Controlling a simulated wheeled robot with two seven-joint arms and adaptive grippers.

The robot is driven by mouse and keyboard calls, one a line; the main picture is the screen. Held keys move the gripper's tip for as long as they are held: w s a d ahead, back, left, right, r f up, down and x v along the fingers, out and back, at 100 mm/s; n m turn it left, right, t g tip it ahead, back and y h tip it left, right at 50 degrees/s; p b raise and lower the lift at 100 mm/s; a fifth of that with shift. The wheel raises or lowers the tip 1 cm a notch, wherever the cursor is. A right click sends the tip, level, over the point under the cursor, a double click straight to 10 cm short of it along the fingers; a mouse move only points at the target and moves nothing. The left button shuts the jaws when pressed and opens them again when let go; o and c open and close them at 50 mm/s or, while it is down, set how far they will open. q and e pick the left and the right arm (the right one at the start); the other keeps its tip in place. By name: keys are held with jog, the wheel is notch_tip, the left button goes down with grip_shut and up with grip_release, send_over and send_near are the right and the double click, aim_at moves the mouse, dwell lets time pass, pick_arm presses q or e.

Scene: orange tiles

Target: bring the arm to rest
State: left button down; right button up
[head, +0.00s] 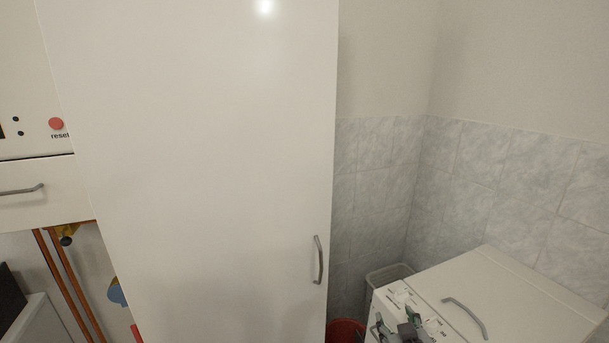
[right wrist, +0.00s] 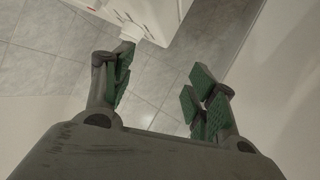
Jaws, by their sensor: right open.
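My right gripper (head: 408,328) shows at the bottom edge of the head view, in front of the low white appliance. In the right wrist view, the right gripper (right wrist: 162,85) has its green-padded fingers spread wide. Nothing is between them but a view down to grey floor tiles. Its left finger appears close to a white part of the appliance (right wrist: 150,12); I cannot tell if they touch. The rest of the right arm is out of the head view. My left gripper is not in view.
A tall white cabinet (head: 200,150) with a shut door and metal handle (head: 318,260) fills the middle. The white appliance (head: 510,290) with a top handle stands at right. A red bucket (head: 345,329) and grey bin (head: 388,274) sit in the gap between them.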

jog(key=s+f+g+y, duration=0.1)
jog(key=s+f+g, duration=0.5)
jog(key=s, duration=0.4)
jog(key=s+f+g, duration=0.4)
jog(key=s+f, duration=0.3)
jog(key=s, duration=0.2)
notch_tip(320, 180, down, 32)
jog(key=s+d, duration=0.1)
jog(key=s, duration=0.1)
jog(key=s+d+f+g, duration=0.1)
jog(key=s+d+f, duration=0.2)
jog(key=s+f, duration=0.7)
jog(key=s+d+f, duration=0.3)
jog(key=s+f, duration=0.8)
jog(key=shift+s+d+n+g, duration=0.25)
jog(key=shift+d+n+g, duration=0.05)
jog(key=shift+d+g, duration=0.1)
jog(key=shift+s, duration=0.1)
